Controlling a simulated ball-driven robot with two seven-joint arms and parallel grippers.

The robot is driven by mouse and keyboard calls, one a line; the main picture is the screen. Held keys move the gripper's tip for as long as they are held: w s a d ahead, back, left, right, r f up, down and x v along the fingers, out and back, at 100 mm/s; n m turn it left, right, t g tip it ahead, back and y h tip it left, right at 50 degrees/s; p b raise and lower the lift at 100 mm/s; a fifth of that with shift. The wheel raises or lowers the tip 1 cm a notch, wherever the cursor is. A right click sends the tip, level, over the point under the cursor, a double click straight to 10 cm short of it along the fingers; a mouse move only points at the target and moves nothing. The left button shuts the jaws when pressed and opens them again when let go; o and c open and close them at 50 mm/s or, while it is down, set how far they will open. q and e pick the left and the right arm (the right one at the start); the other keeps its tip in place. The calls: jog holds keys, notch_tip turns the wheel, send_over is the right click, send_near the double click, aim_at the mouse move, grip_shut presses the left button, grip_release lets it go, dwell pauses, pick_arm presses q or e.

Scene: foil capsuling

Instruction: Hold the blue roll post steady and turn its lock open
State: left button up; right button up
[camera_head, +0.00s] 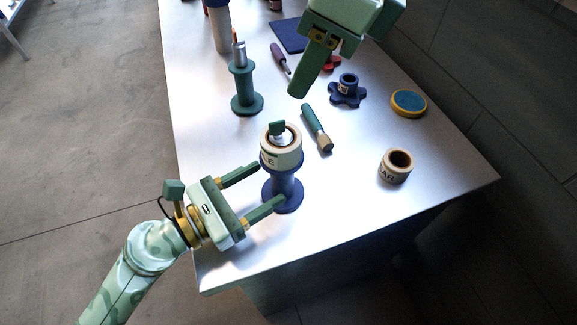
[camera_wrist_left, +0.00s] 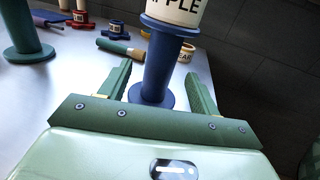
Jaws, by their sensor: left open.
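The blue roll post (camera_head: 284,192) stands upright near the table's front edge. A cream roll (camera_head: 284,156) with dark lettering sits on its upper part, and a green lock piece (camera_head: 277,128) shows at the top. My left gripper (camera_head: 270,184) is open, its two fingers pointing at the post's stem from the left. In the left wrist view the stem (camera_wrist_left: 158,68) stands between and beyond the fingertips, with no contact visible. The lock is out of that view. My right gripper (camera_head: 300,92) hangs above the table, away from the post; one long finger shows, and its opening is unclear.
A green post (camera_head: 246,88) stands behind, left of the blue one. A wooden-tipped green tool (camera_head: 316,128) lies close behind the blue post. A loose roll (camera_head: 396,168), a yellow-rimmed disc (camera_head: 408,102) and a dark blue knob (camera_head: 347,92) sit to the right. The front right table is clear.

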aim_at(290, 170)
pick_arm(q)
jog(key=x, duration=0.6)
jog(key=shift+w+d, duration=0.15)
jog(key=shift+d, duration=0.2)
grip_shut()
dwell(0.6)
